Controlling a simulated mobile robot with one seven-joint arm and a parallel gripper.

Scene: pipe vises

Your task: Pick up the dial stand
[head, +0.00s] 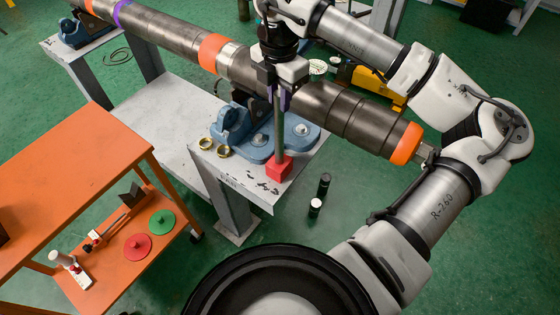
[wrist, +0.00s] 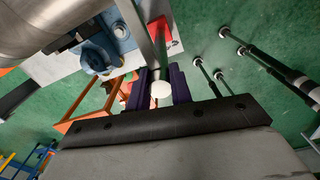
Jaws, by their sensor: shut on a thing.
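The dial stand has a red block base (head: 279,168) and a grey upright post (head: 279,125). My gripper (head: 279,92), with purple fingers, is shut on the upper post, beside the large pipe. In the wrist view the fingers (wrist: 160,84) stand either side of a white round end (wrist: 161,90), and the post (wrist: 155,45) runs away to the red base (wrist: 164,36). The stand looks upright. The base shows over the front right corner of the grey table, and I cannot tell whether it touches the top.
The dark pipe (head: 330,105) with orange bands lies in blue vises (head: 240,125) close beside my gripper. Two brass rings (head: 214,147) lie on the grey table (head: 185,165). An orange cart (head: 75,165) stands at left. Two small black cylinders (head: 320,195) stand on the green floor.

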